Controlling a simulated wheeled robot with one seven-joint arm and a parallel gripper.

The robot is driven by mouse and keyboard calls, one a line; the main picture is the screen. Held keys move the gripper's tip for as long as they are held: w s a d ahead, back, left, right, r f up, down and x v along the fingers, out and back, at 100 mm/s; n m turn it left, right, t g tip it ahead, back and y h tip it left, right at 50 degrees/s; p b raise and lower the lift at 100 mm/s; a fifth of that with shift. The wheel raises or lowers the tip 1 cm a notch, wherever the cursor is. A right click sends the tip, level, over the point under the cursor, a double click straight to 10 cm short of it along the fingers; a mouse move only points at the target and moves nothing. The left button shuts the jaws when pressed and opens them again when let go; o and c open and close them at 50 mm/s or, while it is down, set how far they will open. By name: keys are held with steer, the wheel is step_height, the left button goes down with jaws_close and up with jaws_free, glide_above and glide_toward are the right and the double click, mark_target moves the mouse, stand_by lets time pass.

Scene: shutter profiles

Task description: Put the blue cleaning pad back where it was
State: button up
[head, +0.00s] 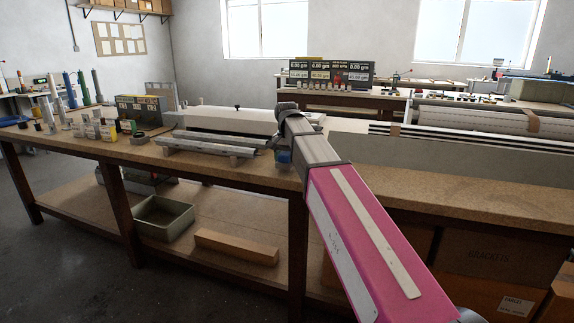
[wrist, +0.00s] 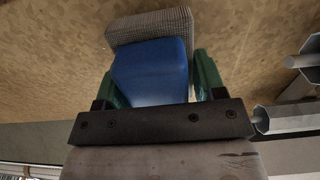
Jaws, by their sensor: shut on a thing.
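The blue cleaning pad (wrist: 152,72) has a blue body and a grey ribbed face (wrist: 148,27). It is between the two green fingers of my gripper (wrist: 156,85) in the wrist view, and the fingers are shut on it. The brown speckled bench top (wrist: 60,50) fills the view behind the pad. I cannot tell whether the pad touches it. In the head view my pink arm reaches over the bench's front edge. There the pad shows only as a small blue patch (head: 284,157), mostly hidden by my wrist.
Metal profiles (head: 205,147) lie left of my gripper, and metal rod ends (wrist: 300,60) show close on its right in the wrist view. A long white machine (head: 225,120) stands behind. The bench front right is clear.

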steer(key=shift+f, duration=0.95)
steer(key=shift+f, duration=0.1)
steer(key=o, duration=1)
steer(key=shift+c, duration=0.2)
step_height(320, 180, up, 12)
steer(key=shift+r, duration=0.15)
